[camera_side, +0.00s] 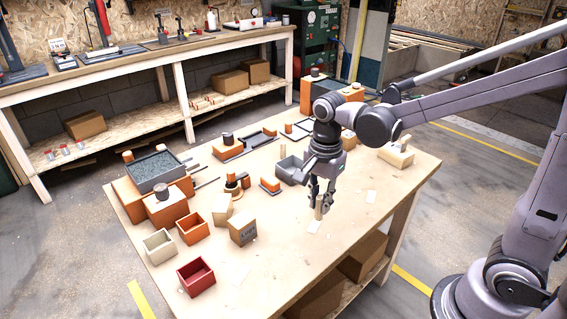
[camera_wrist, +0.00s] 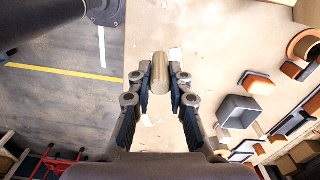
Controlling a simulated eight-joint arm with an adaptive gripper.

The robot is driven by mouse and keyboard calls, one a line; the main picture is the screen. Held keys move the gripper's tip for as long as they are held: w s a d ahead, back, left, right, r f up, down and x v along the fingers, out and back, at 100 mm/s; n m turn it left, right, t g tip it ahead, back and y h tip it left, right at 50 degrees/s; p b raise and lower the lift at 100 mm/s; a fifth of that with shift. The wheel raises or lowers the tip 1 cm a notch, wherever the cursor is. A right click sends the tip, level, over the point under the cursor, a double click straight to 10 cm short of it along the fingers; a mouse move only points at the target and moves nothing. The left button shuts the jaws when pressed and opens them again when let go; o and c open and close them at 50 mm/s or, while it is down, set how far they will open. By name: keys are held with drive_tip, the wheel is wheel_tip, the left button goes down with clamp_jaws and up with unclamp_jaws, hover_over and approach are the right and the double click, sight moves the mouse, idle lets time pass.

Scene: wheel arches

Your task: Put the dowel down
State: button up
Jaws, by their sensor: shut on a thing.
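The dowel (camera_wrist: 160,74) is a short, pale wooden cylinder. In the wrist view it sits between the two fingertips of my gripper (camera_wrist: 160,86), which is shut on it. In the side view my gripper (camera_side: 322,199) points down over the right part of the wooden table (camera_side: 270,262), and the dowel (camera_side: 319,208) stands roughly upright below the fingers. Its lower end is at or just above the tabletop near a small pale paper patch; I cannot tell whether it touches.
A grey open bin (camera_side: 291,172) stands just left of my gripper. A cardboard block (camera_side: 243,231), a red bin (camera_side: 196,277) and several orange parts lie further left. A beige block (camera_side: 396,154) is at the right rear. The front right tabletop is clear.

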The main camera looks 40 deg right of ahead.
drive_tip(key=w+a+r+n, duration=0.1)
drive_tip(key=w+r, duration=0.8)
drive_tip(key=w, duration=0.2)
hover_over(242, 219)
wheel_tip(242, 219, down, 7)
drive_tip(key=shift+f, duration=2)
drive_tip(key=shift+f, duration=0.15)
drive_tip(key=o, duration=0.8)
